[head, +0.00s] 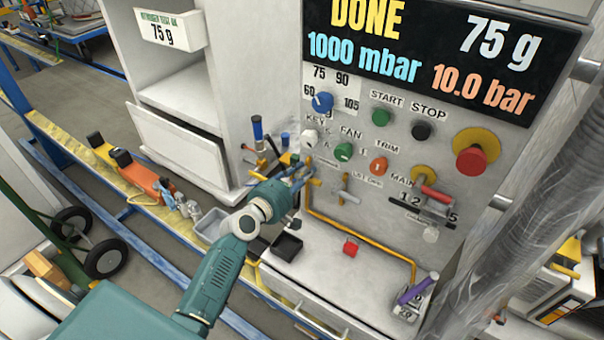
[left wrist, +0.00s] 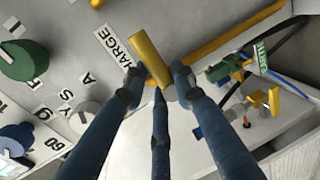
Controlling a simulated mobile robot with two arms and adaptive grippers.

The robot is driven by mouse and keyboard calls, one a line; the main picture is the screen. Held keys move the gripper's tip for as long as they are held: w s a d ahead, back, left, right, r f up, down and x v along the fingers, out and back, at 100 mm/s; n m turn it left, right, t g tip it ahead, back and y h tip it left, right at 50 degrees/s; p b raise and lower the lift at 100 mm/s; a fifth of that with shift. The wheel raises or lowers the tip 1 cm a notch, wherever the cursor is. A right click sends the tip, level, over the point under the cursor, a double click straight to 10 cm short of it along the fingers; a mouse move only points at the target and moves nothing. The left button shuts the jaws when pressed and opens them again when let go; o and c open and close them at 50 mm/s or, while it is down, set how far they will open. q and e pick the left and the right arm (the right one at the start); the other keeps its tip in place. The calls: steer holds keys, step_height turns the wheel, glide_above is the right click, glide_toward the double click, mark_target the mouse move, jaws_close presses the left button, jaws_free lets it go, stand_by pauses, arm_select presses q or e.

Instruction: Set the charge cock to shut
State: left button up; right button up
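The charge cock's yellow handle (left wrist: 150,58) shows in the left wrist view beside a label ending in "HARGE" on the white panel. In the head view, the handle (head: 307,160) is small and partly hidden near my left gripper (head: 296,174). In the left wrist view, the blue fingers of my left gripper (left wrist: 160,78) stand apart around the lower end of the handle. A gap seems to remain beside it; contact cannot be told. My right gripper is in neither view.
The display (head: 440,55) reads DONE, 1000 mbar, 75 g and 10.0 bar. Knobs, buttons and a red emergency stop (head: 471,160) stick out of the panel. A yellow pipe (head: 360,238) runs below.

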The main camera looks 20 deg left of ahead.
arm_select(q)
steer(key=shift+o, duration=1.3)
steer(key=shift+s+d+f, duration=0.25)
steer(key=shift+d+f, duration=0.2)
steer(key=shift+d, duration=0.05)
steer(key=shift+a+r, duration=0.15)
steer(key=shift+a, duration=0.05)
steer(key=v, duration=1.1)
steer(key=shift+s+r, duration=0.2)
steer(key=shift+s, duration=0.15)
